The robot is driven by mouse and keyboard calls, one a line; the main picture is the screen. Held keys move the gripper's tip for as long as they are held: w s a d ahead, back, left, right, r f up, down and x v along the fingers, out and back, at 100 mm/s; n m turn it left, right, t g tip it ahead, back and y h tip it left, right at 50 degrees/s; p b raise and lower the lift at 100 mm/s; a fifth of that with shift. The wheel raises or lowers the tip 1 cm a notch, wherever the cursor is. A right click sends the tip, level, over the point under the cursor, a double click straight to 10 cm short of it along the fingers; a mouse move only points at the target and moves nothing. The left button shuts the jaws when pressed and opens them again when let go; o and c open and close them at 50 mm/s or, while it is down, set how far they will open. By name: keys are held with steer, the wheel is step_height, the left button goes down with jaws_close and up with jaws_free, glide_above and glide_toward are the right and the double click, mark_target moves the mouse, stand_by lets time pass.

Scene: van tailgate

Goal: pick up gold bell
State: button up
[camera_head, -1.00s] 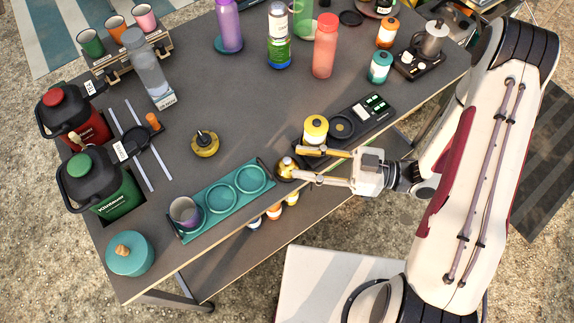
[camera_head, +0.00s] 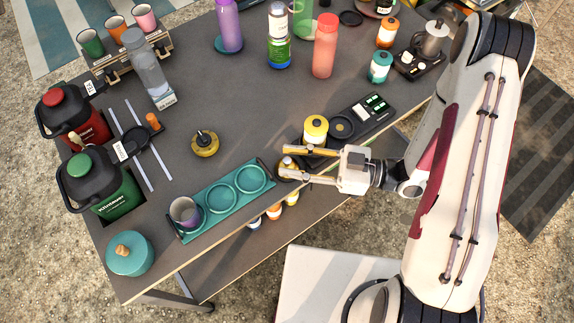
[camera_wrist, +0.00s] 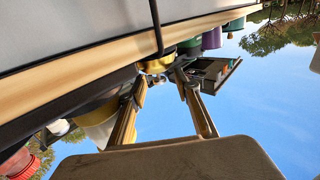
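The gold bell (camera_head: 287,163) stands near the front edge of the table, just right of the teal tray. It is partly covered by my gripper in the head view. My gripper (camera_head: 282,162) is open, with one finger on the far side of the bell and one on the near side. In the wrist view the gold bell (camera_wrist: 157,63) shows between and just beyond the fingertips of my gripper (camera_wrist: 157,80). Whether either finger touches it cannot be told.
The teal tray (camera_head: 208,193) with round recesses lies left of the bell. A brass burner-like item (camera_head: 205,144) stands farther left, with clear table around it.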

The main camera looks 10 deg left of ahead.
mark_target(294, 165)
jaws_close()
steer(key=shift+r, duration=0.15)
step_height(294, 165, up, 10)
stand_by(1.0)
stand_by(0.6)
